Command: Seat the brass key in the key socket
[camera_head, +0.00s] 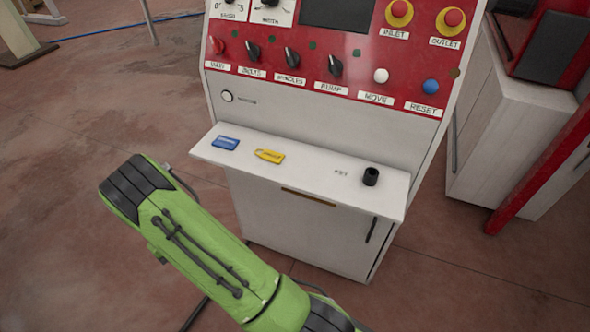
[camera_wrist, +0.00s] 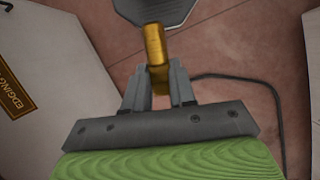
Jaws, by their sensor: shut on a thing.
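The brass key (camera_wrist: 155,45) shows in the wrist view, with a gold shaft and a wide dark grey head at the top of the picture. My gripper (camera_wrist: 158,82) is shut on the gold shaft. The key is in the air, with floor behind it. In the head view my green arm reaches up from the bottom, and my gripper and the key are not visible there. The key socket (camera_head: 370,176), a short black cylinder, stands on the right part of the white shelf (camera_head: 318,180). A small label is to its left.
A blue tag (camera_head: 226,143) and a yellow tag (camera_head: 269,156) lie on the shelf's left part. The red control panel (camera_head: 320,65) with knobs and buttons rises behind. A cabinet door with a dark handle (camera_head: 371,230) is below. Bare floor lies left of the machine.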

